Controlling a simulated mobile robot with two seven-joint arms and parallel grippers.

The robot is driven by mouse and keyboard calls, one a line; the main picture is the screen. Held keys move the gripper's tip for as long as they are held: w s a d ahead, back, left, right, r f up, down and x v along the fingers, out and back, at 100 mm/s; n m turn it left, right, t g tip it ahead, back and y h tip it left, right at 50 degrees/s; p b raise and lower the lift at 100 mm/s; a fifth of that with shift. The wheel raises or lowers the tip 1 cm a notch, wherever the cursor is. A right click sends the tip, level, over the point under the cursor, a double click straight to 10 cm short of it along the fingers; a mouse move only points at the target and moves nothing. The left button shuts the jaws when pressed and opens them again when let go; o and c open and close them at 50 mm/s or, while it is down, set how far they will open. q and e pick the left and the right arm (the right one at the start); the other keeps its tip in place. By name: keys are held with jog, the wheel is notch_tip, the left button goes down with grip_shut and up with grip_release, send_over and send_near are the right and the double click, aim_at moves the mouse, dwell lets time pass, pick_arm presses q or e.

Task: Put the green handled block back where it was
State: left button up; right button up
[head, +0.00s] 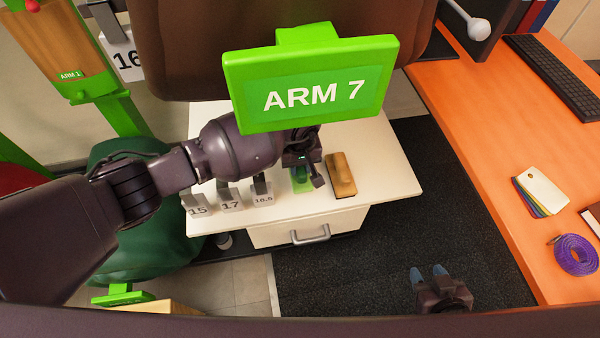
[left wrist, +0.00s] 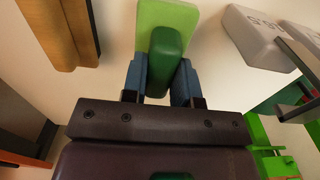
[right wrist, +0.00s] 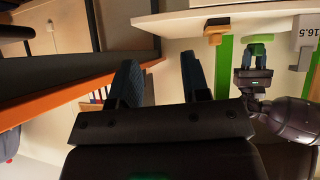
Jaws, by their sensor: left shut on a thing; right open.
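The green handled block (head: 302,181) has a light green base and a dark green handle. It is at the white cabinet top (head: 385,185), left of a tan block; I cannot tell if it touches the surface. My left gripper (head: 302,168) is above it. In the left wrist view the fingers are shut on the dark handle (left wrist: 168,55), and the light green base (left wrist: 165,15) lies beyond. The block also shows in the right wrist view (right wrist: 261,38). My right gripper (head: 433,272) is open and empty, over the dark floor mat; its fingers show apart in the right wrist view (right wrist: 163,85).
The tan block (head: 341,175) stands close to the right of the green one. Number-marked grey blocks (head: 230,199) line the cabinet's left front. A green ARM 7 sign (head: 312,85) overhangs the cabinet's back. An orange desk (head: 480,110) with a purple tape roll (head: 575,254) is at right.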

aim_at(300, 174)
pick_arm(q)
notch_tip(300, 174, down, 4)
jog(key=shift+s+r+b, duration=0.1)
jog(key=shift+r+b, duration=0.1)
jog(key=shift+b, duration=0.2)
jog(key=shift+f, duration=0.3)
jog(key=shift+r, duration=0.1)
jog(key=o, duration=0.8)
jog(key=shift+o, duration=0.2)
